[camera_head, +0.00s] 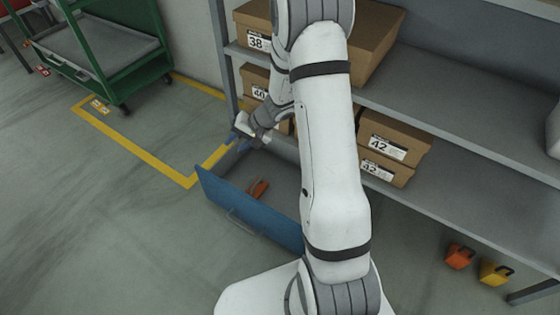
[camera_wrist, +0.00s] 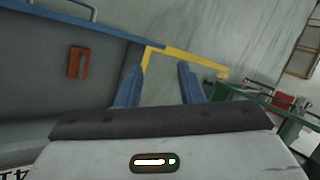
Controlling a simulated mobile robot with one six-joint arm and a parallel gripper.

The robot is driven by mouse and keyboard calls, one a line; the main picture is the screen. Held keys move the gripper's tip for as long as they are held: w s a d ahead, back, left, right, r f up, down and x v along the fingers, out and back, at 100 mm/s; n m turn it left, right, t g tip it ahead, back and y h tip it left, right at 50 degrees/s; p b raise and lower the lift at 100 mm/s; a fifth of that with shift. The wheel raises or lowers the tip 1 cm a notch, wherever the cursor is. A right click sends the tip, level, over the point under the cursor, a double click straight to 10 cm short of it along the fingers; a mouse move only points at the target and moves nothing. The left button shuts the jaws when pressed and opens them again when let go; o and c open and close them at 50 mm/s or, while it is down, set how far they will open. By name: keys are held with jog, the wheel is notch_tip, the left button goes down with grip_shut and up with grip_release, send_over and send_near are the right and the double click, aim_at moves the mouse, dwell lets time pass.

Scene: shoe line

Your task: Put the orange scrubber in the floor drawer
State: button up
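The floor drawer with a blue front (camera_head: 240,207) stands pulled out at floor level below the shelves; its blue front also shows in the wrist view (camera_wrist: 110,32). An orange-brown block (camera_head: 259,188) lies on the drawer's grey floor, and it shows in the wrist view (camera_wrist: 77,62) with a darker middle. It looks like the orange scrubber, but the frames do not make this certain. My gripper (camera_head: 238,138) is above the drawer's far left end, apart from the block. In the wrist view my gripper's blue fingers (camera_wrist: 158,86) are spread with nothing between them.
Shoe boxes (camera_head: 396,148) stand on the grey shelves. An orange item (camera_head: 459,256) and a yellow item (camera_head: 494,272), both with black handles, are at floor level lower right. A green cart (camera_head: 120,85) stands upper left by yellow floor tape (camera_head: 150,160). The floor left of the drawer is clear.

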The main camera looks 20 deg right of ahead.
jog(key=s+d+r+n+g+h, duration=0.1)
jog(key=s+d+r+n+h, duration=0.1)
jog(key=s+r, duration=0.7)
jog(key=s+d+r+n+g+h, duration=0.1)
jog(key=s+d+r+n+h, duration=0.1)
jog(key=s+r+h, duration=0.3)
jog(key=s+r, duration=0.4)
jog(key=s, duration=0.7)
jog(key=shift+s+r+n, duration=0.2)
jog(key=shift+r+n, duration=0.15)
jog(key=shift+n, duration=0.05)
